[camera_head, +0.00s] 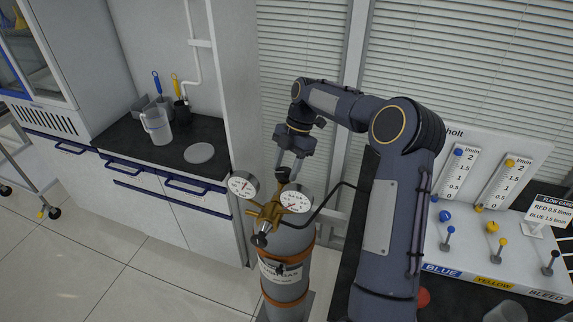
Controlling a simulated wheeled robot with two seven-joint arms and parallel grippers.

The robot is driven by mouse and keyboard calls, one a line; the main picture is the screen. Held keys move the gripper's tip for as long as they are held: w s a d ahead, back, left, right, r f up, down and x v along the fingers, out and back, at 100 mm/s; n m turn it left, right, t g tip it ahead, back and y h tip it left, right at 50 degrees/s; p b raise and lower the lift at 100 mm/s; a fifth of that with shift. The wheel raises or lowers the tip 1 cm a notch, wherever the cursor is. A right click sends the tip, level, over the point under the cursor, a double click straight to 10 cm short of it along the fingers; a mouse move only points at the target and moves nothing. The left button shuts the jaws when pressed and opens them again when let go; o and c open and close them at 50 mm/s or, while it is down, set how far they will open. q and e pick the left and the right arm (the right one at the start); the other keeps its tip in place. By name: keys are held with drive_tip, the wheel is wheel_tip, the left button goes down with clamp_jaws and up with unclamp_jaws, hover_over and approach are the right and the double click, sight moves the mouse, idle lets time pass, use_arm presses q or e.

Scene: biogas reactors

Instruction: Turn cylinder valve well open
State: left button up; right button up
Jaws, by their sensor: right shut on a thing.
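The grey gas cylinder (285,285) stands upright on the floor at the lower middle, with orange straps and a label. A brass regulator (266,215) with two round gauges, a left gauge (243,184) and a right gauge (296,198), sits at its top. My right gripper (287,173) reaches down from above and is shut at the cylinder's top, just behind and above the regulator. The cylinder valve itself is hidden by the fingers and the gauges, so its turn cannot be read. My left gripper is not in view.
A flow panel (490,160) with blue and yellow columns and small knobs stands at the right. A black hose (335,190) runs from the regulator toward it. A counter (165,150) with a jug (157,126) is at the left. The floor (150,265) at lower left is clear.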

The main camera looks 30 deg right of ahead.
idle(0.4)
drive_tip(key=o, duration=1)
drive_tip(key=v, duration=0.8)
drive_tip(key=shift+b, duration=0.35)
drive_tip(key=shift+a, duration=0.1)
drive_tip(key=s+a+r+m+t, duration=0.1)
drive_tip(key=s+a+r+m, duration=0.15)
drive_tip(key=s+m, duration=0.2)
drive_tip(key=s+a+r+m+t+h, duration=0.1)
drive_tip(key=s+a+r+m, duration=0.15)
drive_tip(key=s, duration=0.25)
drive_tip(key=s+a+r+m+t, duration=0.1)
drive_tip(key=s+a+r+m, duration=0.15)
drive_tip(key=s+m, duration=0.2)
drive_tip(key=s+a+f+m+t, duration=0.1)
drive_tip(key=s+a+f+m, duration=0.1)
drive_tip(key=s, duration=0.3)
drive_tip(key=s+a+f+m+t, duration=0.1)
drive_tip(key=s+a+f+m, duration=0.2)
drive_tip(key=s+f+m, duration=0.1)
drive_tip(key=s+a+f+m+t, duration=0.1)
drive_tip(key=s+a+f+m, duration=0.1)
drive_tip(key=s+m, duration=0.3)
drive_tip(key=shift+s+a+f+t, duration=0.2)
drive_tip(key=shift+s+f, duration=0.2)
drive_tip(key=shift+s, duration=0.15)
drive_tip(key=shift+s+a+f+t, duration=0.2)
drive_tip(key=shift+s+f, duration=0.2)
drive_tip(key=shift+s, duration=0.1)
